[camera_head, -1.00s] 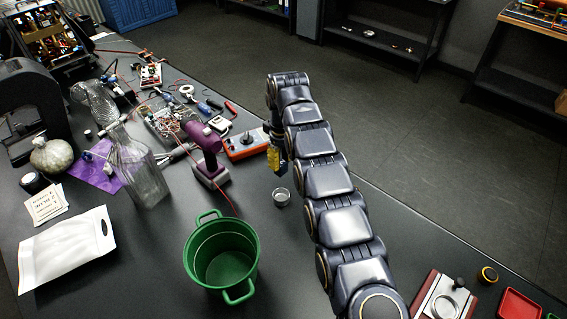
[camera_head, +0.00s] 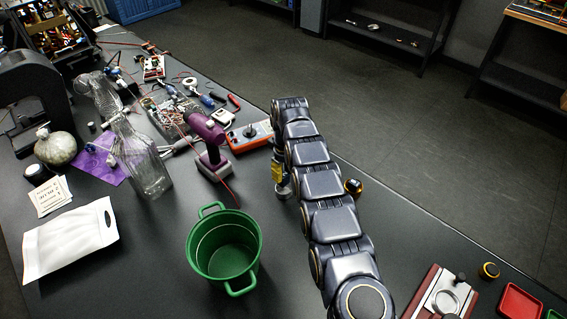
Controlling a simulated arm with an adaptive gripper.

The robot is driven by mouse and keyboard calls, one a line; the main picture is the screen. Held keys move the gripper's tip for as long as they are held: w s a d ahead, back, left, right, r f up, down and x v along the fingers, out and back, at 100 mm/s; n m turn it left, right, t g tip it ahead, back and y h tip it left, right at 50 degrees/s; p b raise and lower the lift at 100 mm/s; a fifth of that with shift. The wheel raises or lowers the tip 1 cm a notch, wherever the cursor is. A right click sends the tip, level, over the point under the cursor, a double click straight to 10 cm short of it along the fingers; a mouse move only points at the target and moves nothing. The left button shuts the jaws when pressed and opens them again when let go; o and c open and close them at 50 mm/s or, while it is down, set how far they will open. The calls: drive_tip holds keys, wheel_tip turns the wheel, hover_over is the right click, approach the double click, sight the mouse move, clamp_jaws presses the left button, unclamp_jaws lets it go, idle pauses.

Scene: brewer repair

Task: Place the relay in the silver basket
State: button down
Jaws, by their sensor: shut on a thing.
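My gripper (camera_head: 281,172) hangs down on the left of my arm near the middle of the head view. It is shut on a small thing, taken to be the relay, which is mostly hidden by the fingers. A yellow patch shows at the gripper; I cannot tell whether it is the relay or part of the gripper. The small round silver basket (camera_head: 285,193) stands on the dark table at the gripper's lower end and is mostly covered by it. I cannot tell whether the relay is inside or just above it.
A green pot (camera_head: 225,250) stands left of the basket. A purple tool (camera_head: 210,140), an orange meter (camera_head: 250,137) and a glass bottle (camera_head: 146,165) stand behind and left. A white pouch (camera_head: 70,250) lies at far left. A red tray (camera_head: 520,302) lies at lower right.

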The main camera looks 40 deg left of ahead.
sight(284, 174)
drive_tip(key=shift+f, duration=0.5)
drive_tip(key=c, duration=0.9)
unclamp_jaws()
drive_tip(key=shift+c, duration=0.2)
drive_tip(key=shift+r, duration=0.1)
wheel_tip(284, 174, up, 6)
drive_tip(key=shift+r, duration=0.45)
